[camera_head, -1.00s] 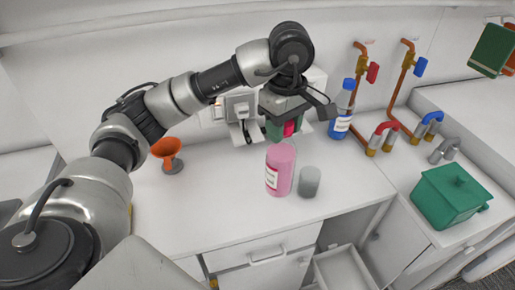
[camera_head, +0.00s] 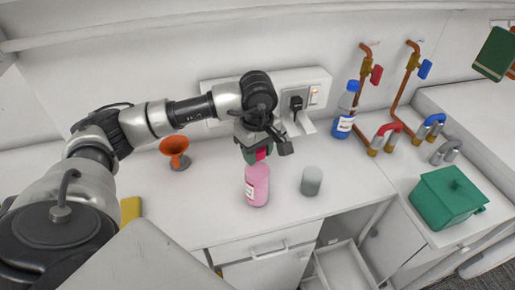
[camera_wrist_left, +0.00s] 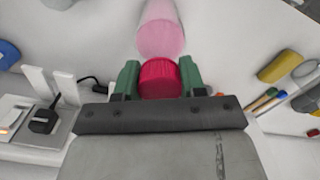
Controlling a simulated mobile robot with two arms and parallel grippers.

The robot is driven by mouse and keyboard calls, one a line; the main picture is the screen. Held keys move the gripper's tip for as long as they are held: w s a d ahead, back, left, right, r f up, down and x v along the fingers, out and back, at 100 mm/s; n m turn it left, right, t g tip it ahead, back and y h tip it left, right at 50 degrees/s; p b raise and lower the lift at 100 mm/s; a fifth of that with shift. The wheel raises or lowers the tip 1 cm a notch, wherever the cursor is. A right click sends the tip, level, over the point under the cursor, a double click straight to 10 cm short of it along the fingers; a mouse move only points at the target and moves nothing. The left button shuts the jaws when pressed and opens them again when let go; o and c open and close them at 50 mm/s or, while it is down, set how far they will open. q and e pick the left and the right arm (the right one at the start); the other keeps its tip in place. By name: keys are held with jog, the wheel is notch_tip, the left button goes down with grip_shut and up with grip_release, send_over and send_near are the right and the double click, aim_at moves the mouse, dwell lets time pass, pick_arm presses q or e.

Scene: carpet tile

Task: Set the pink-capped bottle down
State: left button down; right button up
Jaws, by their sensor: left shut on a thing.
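The pink-capped bottle (camera_head: 257,187) is upright over the white counter (camera_head: 300,216), with a pale label on its pink body. Its base is on or very close to the counter; I cannot tell which. My left gripper (camera_head: 257,153) points down from above and is shut on the bottle's cap. In the left wrist view the deep pink cap (camera_wrist_left: 160,78) sits between the green fingertips, and the paler body (camera_wrist_left: 160,27) extends beyond it. My right gripper is not in view.
A grey cylinder (camera_head: 311,181) stands to the right of the bottle. An orange funnel-like item (camera_head: 175,149) is to the left. A blue bottle (camera_head: 344,118) stands back right, near taps (camera_head: 384,136). A wall socket panel (camera_head: 297,97) is behind. A drawer (camera_head: 345,270) below is open.

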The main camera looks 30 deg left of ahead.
pick_arm(q)
jog(key=shift+f, duration=0.1)
jog(key=c, duration=0.6)
grip_release()
jog(key=shift+c, duration=0.2)
jog(key=shift+d+r, duration=0.1)
jog(key=shift+r, duration=0.15)
notch_tip(320, 180, up, 10)
jog(key=b, duration=0.3)
jog(key=shift+r, duration=0.9)
